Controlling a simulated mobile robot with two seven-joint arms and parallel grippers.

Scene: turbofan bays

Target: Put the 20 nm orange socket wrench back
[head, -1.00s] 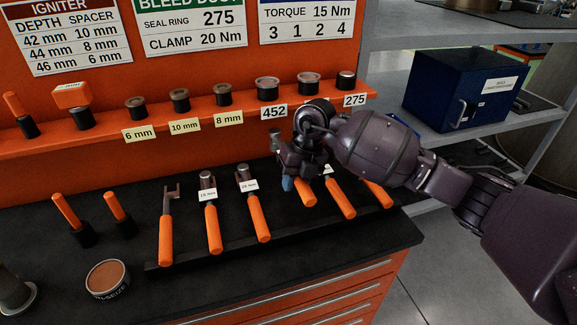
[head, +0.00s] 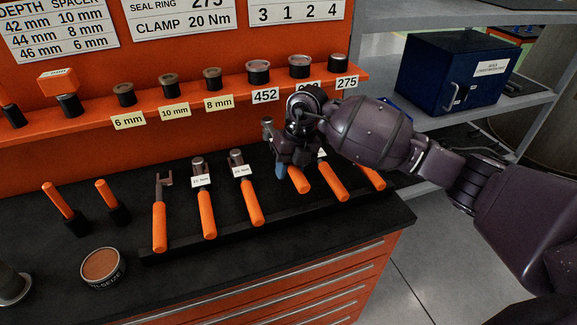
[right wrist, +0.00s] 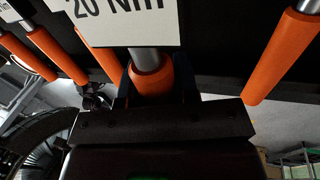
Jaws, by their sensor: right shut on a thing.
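The 20 Nm orange socket wrench (right wrist: 152,80) is between the fingers of my right gripper (right wrist: 155,95) in the right wrist view, with its white "20 Nm" label (right wrist: 118,22) above the grip. In the head view my right gripper (head: 291,162) is over the right half of the black tool rack (head: 160,251), shut on this wrench. Its orange handle (head: 300,182) shows below the fingers, in line with the row of wrenches. The gripper hides its head, and I cannot tell whether it rests in the rack. My left gripper is not in view.
Other orange-handled wrenches stand close on both sides: one to the left (head: 250,208) and one to the right (head: 333,185). An orange shelf (head: 190,108) with spacers and sockets runs behind. A round tin (head: 102,267) sits front left. A blue cabinet (head: 450,78) stands at right.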

